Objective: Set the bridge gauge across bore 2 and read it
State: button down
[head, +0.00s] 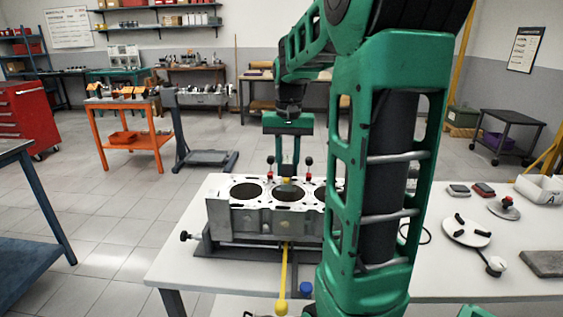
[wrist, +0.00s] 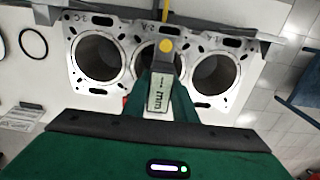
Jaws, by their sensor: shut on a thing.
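The grey engine block (head: 258,222) stands on the near bench with its bores facing up. In the wrist view three bores show in a row: one at the left (wrist: 98,57), a middle one partly covered (wrist: 147,58), and one at the right (wrist: 215,72). My gripper (head: 287,172) points down over the middle bore, shut on the bridge gauge (wrist: 157,97), whose body carries an "mm" label. Red-and-black knobs stand on either side of the fingers, and a yellow part shows below them. I cannot tell whether the gauge touches the deck.
A yellow rod (head: 284,265) with a round end lies in front of the block. A blue cap (head: 306,289) is beside it. My arm hides the block's right end.

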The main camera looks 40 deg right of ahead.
aim_at(288, 160)
jog(key=shift+d+f, duration=0.1)
jog(key=shift+f, duration=1.85)
jog(key=shift+s+f, duration=0.1)
jog(key=shift+f, duration=0.05)
jog(key=shift+s+f, duration=0.1)
jog(key=shift+f, duration=0.05)
jog(key=c, duration=1.4)
grip_release()
jog(key=shift+o, duration=0.2)
notch_tip(288, 160, up, 11)
jog(key=shift+f, duration=0.15)
